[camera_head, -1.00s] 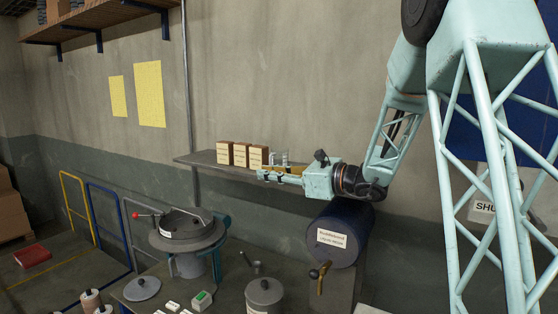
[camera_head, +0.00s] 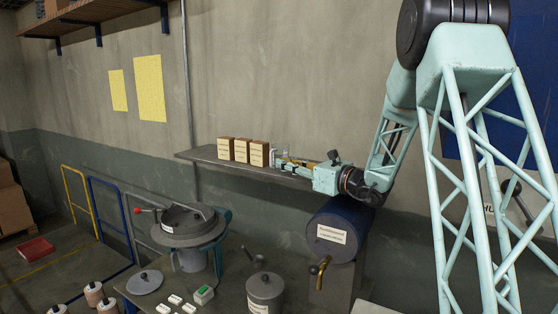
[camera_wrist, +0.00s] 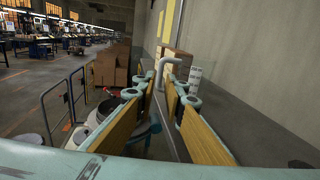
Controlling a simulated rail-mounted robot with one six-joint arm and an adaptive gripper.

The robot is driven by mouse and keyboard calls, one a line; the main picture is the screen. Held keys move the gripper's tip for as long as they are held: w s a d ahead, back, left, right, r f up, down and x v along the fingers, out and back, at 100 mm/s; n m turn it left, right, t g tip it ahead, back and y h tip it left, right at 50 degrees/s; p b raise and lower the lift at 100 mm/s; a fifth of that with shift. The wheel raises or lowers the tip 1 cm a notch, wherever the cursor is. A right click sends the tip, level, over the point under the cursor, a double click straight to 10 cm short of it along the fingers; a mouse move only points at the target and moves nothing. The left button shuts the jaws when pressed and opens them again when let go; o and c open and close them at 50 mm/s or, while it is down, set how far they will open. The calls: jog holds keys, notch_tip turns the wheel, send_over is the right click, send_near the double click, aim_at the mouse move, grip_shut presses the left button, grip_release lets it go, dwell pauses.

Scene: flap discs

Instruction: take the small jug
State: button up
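The small jug (camera_head: 279,153) is a clear vessel at the right end of the row of boxes on the wall shelf. In the wrist view its pale curved handle (camera_wrist: 162,66) and clear marked body (camera_wrist: 195,76) show just ahead of the fingers. My gripper (camera_wrist: 160,96) is open, with a gap between its two yellow-padded fingers. The handle lines up with that gap; I cannot tell whether it is between the tips or just beyond them. In the head view my gripper (camera_head: 281,162) is at the jug and partly covers it. The jug's base is hidden.
Several brown boxes with pale labels (camera_head: 242,151) stand left of the jug on the narrow grey shelf (camera_head: 200,154). The wall is close behind. A dark blue drum (camera_head: 338,229) and a bench with a lidded pot (camera_head: 265,288) are below.

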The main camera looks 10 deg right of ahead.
aim_at(271, 165)
jog(key=shift+x, duration=1.05)
jog(key=shift+p+x, duration=0.4)
jog(key=shift+x, duration=2.1)
jog(key=shift+c, duration=0.5)
grip_shut()
notch_tip(271, 165, up, 28)
